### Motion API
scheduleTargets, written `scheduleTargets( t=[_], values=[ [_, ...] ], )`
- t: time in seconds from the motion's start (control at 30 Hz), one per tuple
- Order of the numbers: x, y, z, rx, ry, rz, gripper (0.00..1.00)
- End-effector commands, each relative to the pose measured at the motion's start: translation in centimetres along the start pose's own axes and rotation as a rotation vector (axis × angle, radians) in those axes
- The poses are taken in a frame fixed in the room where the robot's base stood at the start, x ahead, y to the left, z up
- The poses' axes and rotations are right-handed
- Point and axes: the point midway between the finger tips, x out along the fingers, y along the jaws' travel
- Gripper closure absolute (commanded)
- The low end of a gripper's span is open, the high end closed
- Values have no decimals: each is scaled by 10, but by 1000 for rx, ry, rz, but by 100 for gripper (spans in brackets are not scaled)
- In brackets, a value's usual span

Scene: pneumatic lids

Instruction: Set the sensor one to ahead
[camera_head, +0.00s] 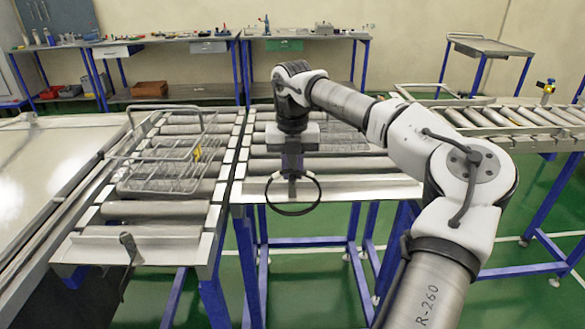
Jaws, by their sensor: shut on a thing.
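My gripper (292,188) points down at the front edge of the middle roller conveyor. The jaws hide the exact contact. I cannot tell for sure which thing is sensor one. A dark lever (130,250) stands at the front plate of the left conveyor, clear of my gripper. A small yellow device (547,90) stands on the right conveyor, far from my gripper.
A wire basket (165,165) with a yellow tag (197,153) sits on the left conveyor's rollers (155,210). A large pale metal surface (50,175) lies at far left. My arm crosses the middle and right. Workbenches with small items stand along the back wall.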

Motion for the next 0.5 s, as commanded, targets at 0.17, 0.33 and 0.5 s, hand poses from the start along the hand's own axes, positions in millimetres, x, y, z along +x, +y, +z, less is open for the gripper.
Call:
scheduleTargets(
  t=[0.17,0.33,0.5],
  values=[
    [0,0,0,-1,0,0,78],
    [0,0,0,-1,0,0,60],
    [0,0,0,-2,0,0,60]
  ],
)
